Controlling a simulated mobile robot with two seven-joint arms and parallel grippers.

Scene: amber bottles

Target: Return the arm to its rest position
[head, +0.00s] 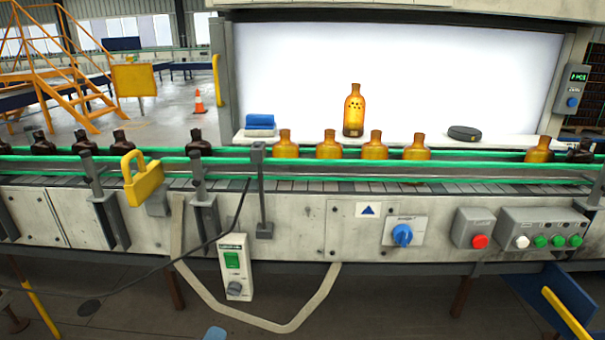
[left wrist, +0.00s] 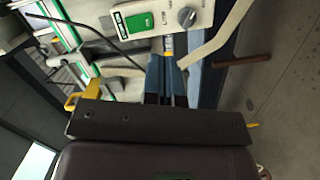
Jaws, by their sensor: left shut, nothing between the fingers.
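My left gripper (head: 215,333) shows only as a small blue tip at the bottom edge of the head view, below and apart from the conveyor. In the left wrist view its blue fingers (left wrist: 167,75) are together with nothing held. An amber bottle (head: 354,110) with dark specks stands upright on the white ledge before the bright panel. Several other amber bottles (head: 376,145) stand in a row along the conveyor, with darker ones (head: 85,143) towards the left. My right gripper is not in view.
The conveyor front carries a grey switch box with a green switch (head: 232,260), a hanging cable, a blue knob (head: 402,235) and a red button (head: 479,241). A yellow padlock-shaped piece (head: 143,180) hangs at the rail. A blue stack (head: 260,122) and dark puck-shaped item (head: 464,133) lie on the ledge.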

